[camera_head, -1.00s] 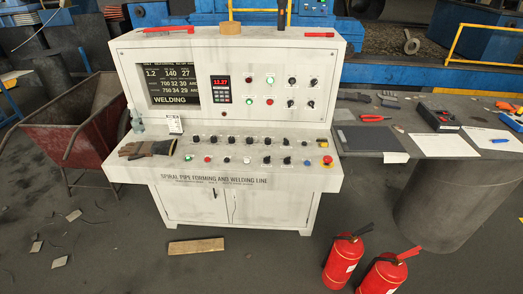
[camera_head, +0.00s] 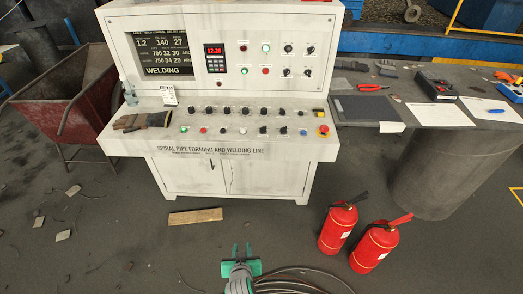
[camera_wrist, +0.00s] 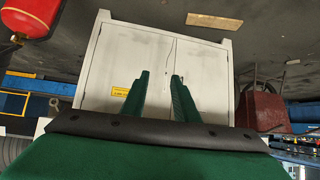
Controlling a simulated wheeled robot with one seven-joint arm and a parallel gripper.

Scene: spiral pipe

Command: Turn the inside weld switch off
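The white control console (camera_head: 180,172) stands ahead, its screen (camera_head: 165,54) reading WELDING. Its upright panel has several black rotary switches (camera_head: 287,48) at the right, beside red and green round buttons (camera_head: 265,48). A row of black knobs (camera_head: 223,110) and coloured buttons runs along the sloped desk. The switch labels are too small to read, so I cannot tell which is the inside weld switch. My green gripper (camera_head: 241,248) is low in front of the console, apart from it, open and empty. In the wrist view its fingers (camera_wrist: 160,98) are apart before the cabinet doors (camera_wrist: 148,62).
Two red fire extinguishers (camera_head: 338,228) stand on the floor right of my gripper. A wooden plank (camera_head: 195,216) lies before the console. Gloves (camera_head: 142,121) lie on the desk's left. A red cart (camera_head: 60,120) is left, a grey table (camera_head: 440,135) right.

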